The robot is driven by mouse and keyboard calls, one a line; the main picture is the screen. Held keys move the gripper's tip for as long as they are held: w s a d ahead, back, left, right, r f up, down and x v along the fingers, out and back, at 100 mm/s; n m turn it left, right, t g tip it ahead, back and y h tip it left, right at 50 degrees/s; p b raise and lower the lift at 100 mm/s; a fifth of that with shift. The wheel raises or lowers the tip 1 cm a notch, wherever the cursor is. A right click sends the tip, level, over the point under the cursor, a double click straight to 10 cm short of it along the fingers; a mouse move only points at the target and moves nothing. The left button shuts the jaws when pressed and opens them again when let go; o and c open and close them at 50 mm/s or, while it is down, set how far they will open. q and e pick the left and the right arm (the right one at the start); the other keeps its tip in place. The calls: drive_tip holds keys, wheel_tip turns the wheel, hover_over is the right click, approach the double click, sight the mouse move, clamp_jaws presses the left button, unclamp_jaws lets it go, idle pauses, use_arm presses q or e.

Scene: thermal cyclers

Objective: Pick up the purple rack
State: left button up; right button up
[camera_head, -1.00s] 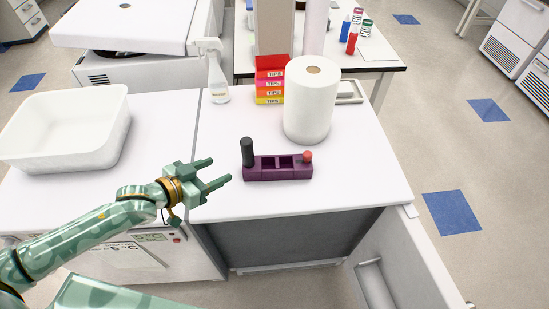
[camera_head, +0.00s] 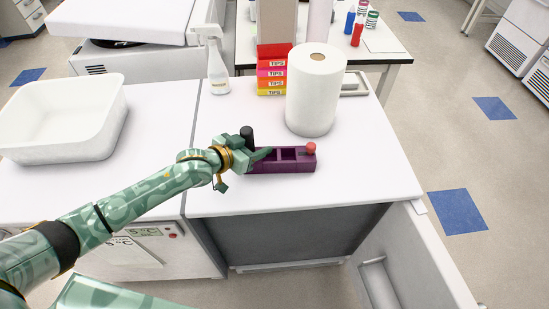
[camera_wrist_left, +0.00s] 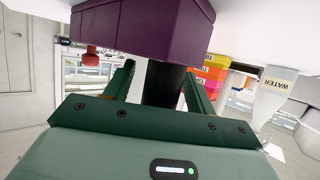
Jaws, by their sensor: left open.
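The purple rack (camera_head: 290,164) sits on the white bench near its front edge. A dark upright cylinder (camera_head: 247,137) stands at its left end and a red-topped item (camera_head: 311,149) at its right end; the slots between look empty. My left gripper (camera_head: 262,153) is at the rack's left end and hides part of it. In the left wrist view the gripper (camera_wrist_left: 155,85) is open, with the dark cylinder (camera_wrist_left: 160,84) between its fingers and the purple rack (camera_wrist_left: 155,25) close by. I cannot tell whether the fingers touch the rack. My right gripper is not in view.
A white paper roll (camera_head: 314,92) stands just behind the rack. Stacked tip boxes (camera_head: 271,75) and a spray bottle (camera_head: 217,68) are farther back. A white tub (camera_head: 62,120) stands at the left. The bench right of the rack is clear.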

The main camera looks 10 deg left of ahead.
use_arm(q)
drive_tip(key=c, duration=1.1)
drive_tip(key=shift+r, duration=0.1)
drive_tip(key=shift+c, duration=0.2)
